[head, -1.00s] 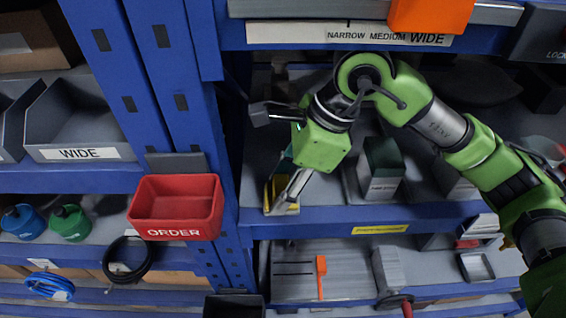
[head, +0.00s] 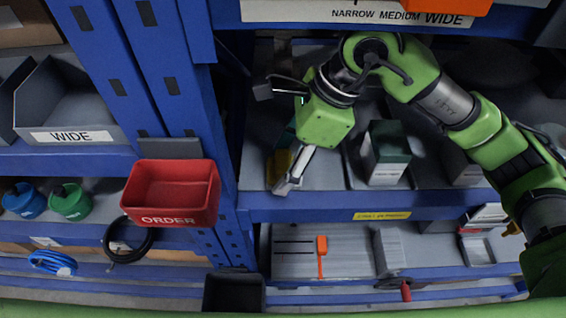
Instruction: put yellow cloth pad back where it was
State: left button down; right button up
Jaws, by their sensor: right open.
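A small yellow item (head: 279,163), which looks like the yellow cloth pad, is on the middle shelf, at the left end near the blue post. My right gripper (head: 286,187) points down and left in front of it, near the shelf's front edge. The fingers are open and partly overlap the yellow item in the picture. I cannot tell whether they touch it. Part of the item is hidden behind the gripper. My left gripper is not in view.
Dark green and grey boxes (head: 387,152) stand to the right on the same shelf (head: 320,180). Below are a grey board with an orange-handled tool (head: 321,250) and a black bin (head: 233,292).

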jog(key=d+b, duration=0.2)
jog(key=d, duration=0.1)
jog(key=d+b, duration=0.1)
jog(key=d, duration=0.1)
jog(key=shift+w+f, duration=0.15)
jog(key=shift+w, duration=0.1)
jog(key=d+b, duration=0.1)
jog(key=d, duration=0.1)
jog(key=d+b, duration=0.1)
jog(key=d, duration=0.1)
jog(key=d+b, duration=0.1)
jog(key=d, duration=0.1)
jog(key=shift+s+d+r, duration=0.1)
jog(key=shift+d+r, duration=0.05)
jog(key=shift+r, duration=0.1)
jog(key=shift+d+r, duration=0.15)
jog(key=shift+d, duration=0.35)
jog(key=shift+a, duration=0.15)
